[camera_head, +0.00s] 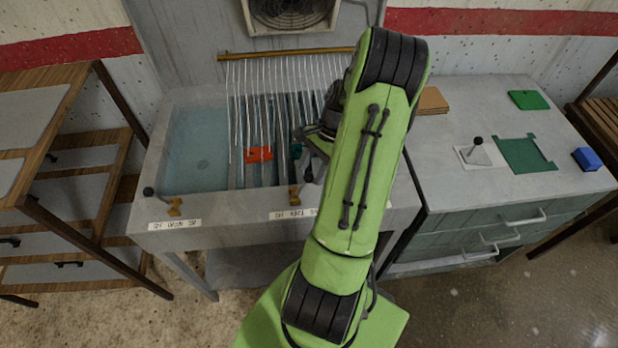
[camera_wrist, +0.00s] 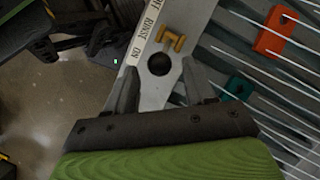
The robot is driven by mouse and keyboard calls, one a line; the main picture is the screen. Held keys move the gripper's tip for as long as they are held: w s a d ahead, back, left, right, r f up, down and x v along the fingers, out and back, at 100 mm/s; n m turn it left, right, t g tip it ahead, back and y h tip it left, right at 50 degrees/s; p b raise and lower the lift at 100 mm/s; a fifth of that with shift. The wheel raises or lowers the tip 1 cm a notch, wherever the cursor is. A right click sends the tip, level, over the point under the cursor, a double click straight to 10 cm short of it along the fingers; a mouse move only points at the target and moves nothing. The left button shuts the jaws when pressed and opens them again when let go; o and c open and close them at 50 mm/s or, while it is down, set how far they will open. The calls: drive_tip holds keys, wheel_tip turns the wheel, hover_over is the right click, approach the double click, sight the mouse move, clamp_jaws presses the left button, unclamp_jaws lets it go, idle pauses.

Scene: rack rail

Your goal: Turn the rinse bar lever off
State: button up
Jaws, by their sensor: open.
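The rinse bar (camera_head: 288,53) is a brass pipe at the back of the basin, with many thin water streams falling from it. In the head view, my gripper (camera_head: 312,160) is over the basin's front edge, and my arm and gripper hide the knob. The brass bracket (camera_head: 294,196) shows below it.
Another black-knobbed lever (camera_head: 149,191) with its own label is at the basin's front left. An orange piece (camera_head: 258,154) and a teal piece (camera_wrist: 240,86) sit among the rails under the streams. The right counter (camera_head: 440,120) holds a knobbed plate (camera_head: 478,152) and a blue block (camera_head: 587,159).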

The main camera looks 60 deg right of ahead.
sight(311, 173)
drive_tip(key=x, duration=0.3)
drive_tip(key=shift+f, duration=0.15)
drive_tip(key=shift+c, duration=0.3)
clamp_jaws()
